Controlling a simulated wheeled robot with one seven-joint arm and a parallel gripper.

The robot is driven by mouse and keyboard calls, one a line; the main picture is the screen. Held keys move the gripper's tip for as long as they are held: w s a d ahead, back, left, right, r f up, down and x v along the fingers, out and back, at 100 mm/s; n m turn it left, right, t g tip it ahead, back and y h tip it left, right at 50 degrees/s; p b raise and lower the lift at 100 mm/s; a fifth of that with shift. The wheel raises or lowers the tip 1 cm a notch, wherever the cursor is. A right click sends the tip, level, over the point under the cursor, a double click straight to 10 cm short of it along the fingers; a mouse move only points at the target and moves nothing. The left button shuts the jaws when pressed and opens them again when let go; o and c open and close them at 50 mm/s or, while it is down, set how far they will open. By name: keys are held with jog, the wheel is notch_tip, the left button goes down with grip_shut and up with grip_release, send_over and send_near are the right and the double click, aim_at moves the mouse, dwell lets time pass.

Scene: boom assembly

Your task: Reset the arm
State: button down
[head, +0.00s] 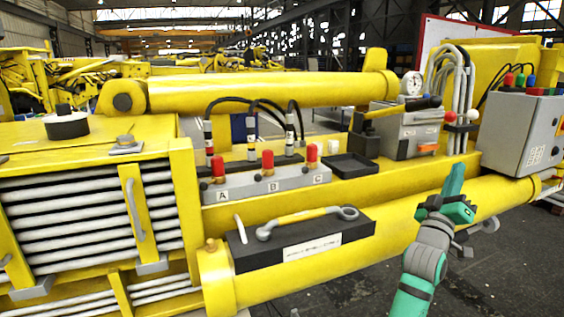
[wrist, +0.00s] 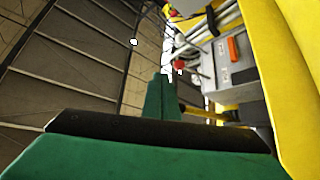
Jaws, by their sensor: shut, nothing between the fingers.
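My arm (head: 428,262) rises at the right of the head view, green and grey. My gripper (head: 453,185) is at its top, with its green fingers pointing up and closed together. It is empty and stands in front of the yellow boom, below the grey control box. In the wrist view my gripper (wrist: 161,95) shows as a green finger shape pointing away, with nothing held.
A valve block (head: 265,185) with red-topped levers marked A, B and C sits on the boom. A black tray (head: 350,167) lies beside it. A wrench (head: 305,220) rests on a black box (head: 300,240). A grey control box (head: 520,130) stands at right. Floor (head: 500,270) is open at lower right.

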jog(key=s+a+f+n+t+y, duration=0.1)
jog(key=s+a+f+y, duration=0.15)
jog(key=a+f, duration=0.65)
jog(key=s+a+f+n+y, duration=0.1)
jog(key=s+a+f+y, duration=0.2)
jog(key=f, duration=1.1)
jog(key=s+a+f+t+y, duration=0.1)
jog(key=s+a+f+y, duration=0.15)
jog(key=a+f, duration=0.7)
jog(key=s+a+f+g+y, duration=0.1)
jog(key=s+a+f+y, duration=0.1)
jog(key=s+a+f, duration=0.55)
jog(key=s+a+f+y, duration=0.25)
jog(key=s+f, duration=0.25)
jog(key=s, duration=0.5)
jog(key=s+a+f+g+y, duration=0.1)
jog(key=s+a+f, duration=0.45)
jog(key=s, duration=0.25)
jog(key=s+a+r+m+g+y, duration=0.1)
jog(key=s+a, duration=0.2)
jog(key=s, duration=0.7)
jog(key=s+a+r+m+g+y, duration=0.1)
jog(key=s+a, duration=0.2)
jog(key=s, duration=0.6)
jog(key=shift+s+a+r+g+y, duration=0.15)
jog(key=shift+s+a+g+y, duration=0.15)
jog(key=shift+s+a+y, duration=0.05)
jog(key=shift+w+d, duration=0.1)
jog(key=shift+w, duration=0.05)
